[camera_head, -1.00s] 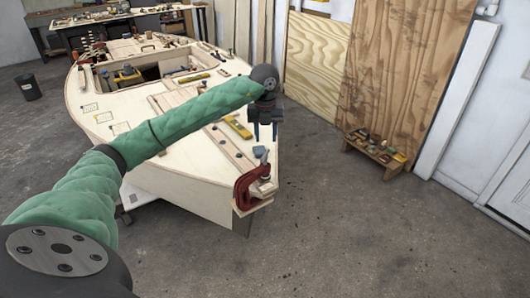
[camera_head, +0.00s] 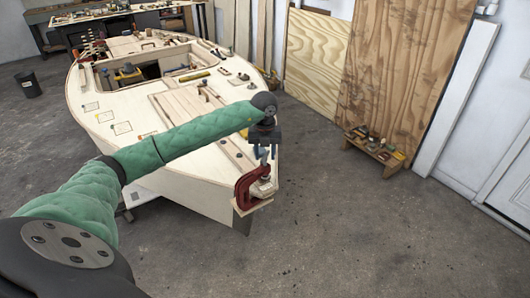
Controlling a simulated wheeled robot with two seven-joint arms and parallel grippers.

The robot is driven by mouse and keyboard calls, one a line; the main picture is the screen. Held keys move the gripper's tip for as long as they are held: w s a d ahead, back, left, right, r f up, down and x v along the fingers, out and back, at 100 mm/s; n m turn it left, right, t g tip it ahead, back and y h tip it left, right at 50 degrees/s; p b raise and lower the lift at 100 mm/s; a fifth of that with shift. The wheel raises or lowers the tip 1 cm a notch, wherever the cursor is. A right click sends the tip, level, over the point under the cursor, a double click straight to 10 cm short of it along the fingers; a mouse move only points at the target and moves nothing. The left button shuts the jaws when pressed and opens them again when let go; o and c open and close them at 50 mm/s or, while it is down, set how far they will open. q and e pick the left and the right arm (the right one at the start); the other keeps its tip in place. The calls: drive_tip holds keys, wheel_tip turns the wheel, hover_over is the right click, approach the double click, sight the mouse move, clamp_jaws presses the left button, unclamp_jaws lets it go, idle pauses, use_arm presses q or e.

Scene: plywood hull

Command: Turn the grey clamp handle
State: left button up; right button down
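A red C-clamp (camera_head: 242,188) sits at the pointed near end of the plywood hull (camera_head: 190,185), gripping its edge. Its small grey handle (camera_head: 263,158) stands at the top of the clamp. My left gripper (camera_head: 265,150) points down right over the handle, with its two dark fingers apart. The top of the handle shows between or just behind the fingertips; I cannot tell whether they touch it. My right gripper is not in view.
Tools and wood strips lie on the hull deck. A low wooden stool (camera_head: 375,152) with small items stands at the right, near leaning plywood sheets (camera_head: 400,75). A black bin (camera_head: 28,84) is at the far left. The concrete floor right of the hull is clear.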

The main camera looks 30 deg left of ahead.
sight(265, 155)
use_arm(q)
clamp_jaws()
idle(1.1)
unclamp_jaws()
drive_tip(key=shift+r, duration=0.1)
drive_tip(key=shift+r, duration=0.3)
wheel_tip(265, 155, up, 7)
drive_tip(key=b, duration=0.2)
drive_tip(key=shift+b, duration=0.4)
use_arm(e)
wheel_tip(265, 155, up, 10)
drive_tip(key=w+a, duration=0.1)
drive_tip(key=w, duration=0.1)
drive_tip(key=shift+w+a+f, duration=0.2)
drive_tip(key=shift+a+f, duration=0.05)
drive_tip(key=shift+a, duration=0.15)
